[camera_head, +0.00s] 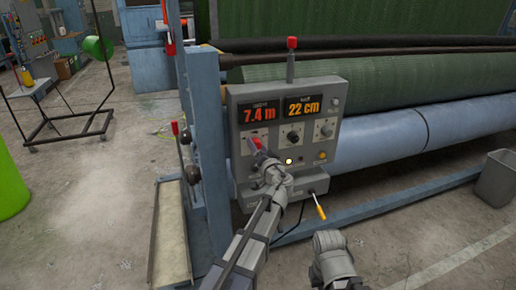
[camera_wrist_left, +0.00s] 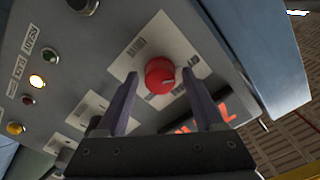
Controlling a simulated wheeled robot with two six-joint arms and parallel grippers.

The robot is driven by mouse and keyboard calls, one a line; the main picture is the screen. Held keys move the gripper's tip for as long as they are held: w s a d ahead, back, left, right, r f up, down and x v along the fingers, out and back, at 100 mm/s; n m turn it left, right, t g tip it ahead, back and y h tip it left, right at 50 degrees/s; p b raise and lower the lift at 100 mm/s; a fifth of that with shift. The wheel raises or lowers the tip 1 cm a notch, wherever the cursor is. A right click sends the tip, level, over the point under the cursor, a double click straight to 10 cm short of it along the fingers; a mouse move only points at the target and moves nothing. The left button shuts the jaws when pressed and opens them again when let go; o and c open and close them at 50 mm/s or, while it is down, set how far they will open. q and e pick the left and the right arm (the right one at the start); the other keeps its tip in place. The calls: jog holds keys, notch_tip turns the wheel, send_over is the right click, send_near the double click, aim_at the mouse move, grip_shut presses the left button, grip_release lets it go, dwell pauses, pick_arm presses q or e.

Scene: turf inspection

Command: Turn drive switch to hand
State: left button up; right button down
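The grey control box (camera_head: 240,172) has orange displays reading 7.4 m and 22 cm, with a row of knobs below. A red round knob (camera_head: 255,143) is at the left of this row; it also shows in the left wrist view (camera_wrist_left: 159,76) with a pale pointer mark. Its label is too small to read. My left gripper (camera_head: 261,153) is at the red knob. In the left wrist view its two fingers are apart, one on each side of the knob, with visible gaps. My right gripper (camera_head: 330,243) is low in front of the box, its fingers not distinguishable.
A black knob (camera_head: 293,137) is right of the red one. A lit lamp (camera_head: 288,161) is below. A red-topped lever (camera_head: 291,58) rises above the box; a yellow-handled lever (camera_head: 320,211) hangs below. A blue post (camera_head: 205,150) stands left; rollers (camera_head: 400,125) run behind.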

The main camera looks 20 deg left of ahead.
pick_arm(q)
grip_shut()
dwell(0.3)
jog(key=shift+m, duration=0.3)
jog(key=m, duration=0.5)
jog(key=shift+m, duration=0.3)
jog(key=m, duration=0.5)
jog(key=shift+m, duration=0.4)
jog(key=shift+o, duration=0.8)
grip_release()
jog(key=v, duration=0.7)
jog(key=shift+s+d, duration=0.25)
jog(key=shift+s, duration=0.1)
